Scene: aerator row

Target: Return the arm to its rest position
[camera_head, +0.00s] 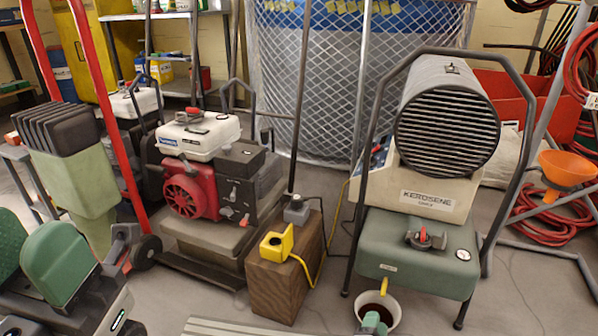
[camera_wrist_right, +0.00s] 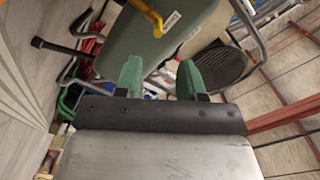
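My right gripper (camera_head: 373,325) shows only as a green fingertip at the bottom of the head view, overlapping the front of a white bowl (camera_head: 393,304). In the right wrist view, my right gripper (camera_wrist_right: 160,78) has its two green fingers apart with nothing between them. The bowl holds dark liquid and stands below the yellow spout (camera_head: 384,287) of a green tank (camera_head: 418,252). The spout (camera_wrist_right: 148,17) and tank (camera_wrist_right: 160,38) also show ahead of the fingers in the wrist view. I cannot tell whether the fingertip touches the bowl.
A kerosene heater (camera_head: 447,118) sits above the tank inside a grey tube frame (camera_head: 522,140). A wooden block (camera_head: 285,282) with a yellow device (camera_head: 277,242) stands to the left. A red engine (camera_head: 188,188) is farther left. Red hoses (camera_head: 548,226) lie at right.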

